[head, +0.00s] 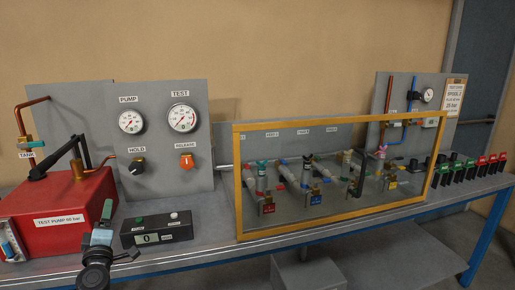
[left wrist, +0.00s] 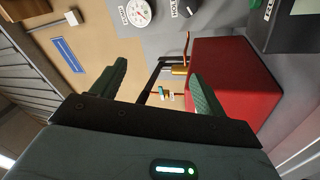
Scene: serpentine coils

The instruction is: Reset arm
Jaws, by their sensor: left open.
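My left gripper (head: 103,237) is at the lower left of the head view, in front of the red test pump box (head: 65,207). In the left wrist view its two green fingers (left wrist: 160,70) stand wide apart with nothing between them. The red box (left wrist: 232,75) shows beyond the fingers there, with its black lever and brass fitting. My right gripper is in neither view.
A digital box (head: 156,229) reading 0 sits right of my gripper. Behind it stands a grey gauge panel (head: 160,155). Red, green and black clips (head: 470,170) stand at the right. The front bench strip is mostly clear.

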